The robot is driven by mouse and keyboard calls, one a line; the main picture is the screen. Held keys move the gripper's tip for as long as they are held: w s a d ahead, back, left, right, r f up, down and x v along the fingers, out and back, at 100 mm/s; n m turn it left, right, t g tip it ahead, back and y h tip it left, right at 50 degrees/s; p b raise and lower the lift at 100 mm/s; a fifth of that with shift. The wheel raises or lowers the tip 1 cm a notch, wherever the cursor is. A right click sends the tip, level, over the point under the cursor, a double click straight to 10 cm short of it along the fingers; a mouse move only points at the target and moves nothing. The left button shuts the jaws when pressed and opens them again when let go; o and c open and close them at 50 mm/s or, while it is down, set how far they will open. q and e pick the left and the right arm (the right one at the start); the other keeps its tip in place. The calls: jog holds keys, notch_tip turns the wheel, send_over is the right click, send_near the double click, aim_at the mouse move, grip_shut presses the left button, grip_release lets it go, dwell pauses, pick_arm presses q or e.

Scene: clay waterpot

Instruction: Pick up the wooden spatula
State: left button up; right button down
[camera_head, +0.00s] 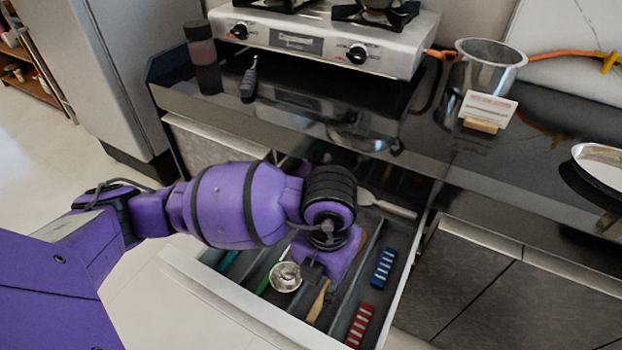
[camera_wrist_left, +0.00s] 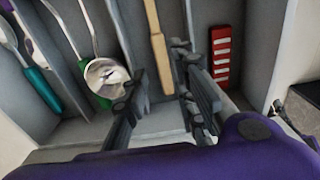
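The wooden spatula (camera_head: 318,302) lies in the open drawer (camera_head: 222,297). Its light tan handle points toward the drawer front, and my gripper hides part of it in the head view. In the left wrist view the wooden handle (camera_wrist_left: 159,48) runs between my left gripper's two fingers, nearer the right one. My left gripper (camera_head: 312,272) is inside the drawer, above the utensils. In the left wrist view this gripper (camera_wrist_left: 168,105) is open, with a wide gap between the fingers and no clear grip on the handle. My right gripper is not in view.
A ladle (camera_head: 285,277) lies just left of the spatula. Red (camera_head: 359,326) and blue (camera_head: 383,268) objects lie right, beyond a divider. The drawer walls are close around my gripper. A stove (camera_head: 320,38) and metal pot (camera_head: 487,68) stand on the counter above.

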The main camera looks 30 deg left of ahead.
pick_arm(q)
jog(key=shift+d+f, duration=0.1)
jog(key=shift+f, duration=0.55)
notch_tip(320, 180, down, 4)
jog(key=shift+r+b, duration=0.1)
jog(key=shift+b, duration=0.55)
jog(key=shift+f, duration=0.3)
grip_shut()
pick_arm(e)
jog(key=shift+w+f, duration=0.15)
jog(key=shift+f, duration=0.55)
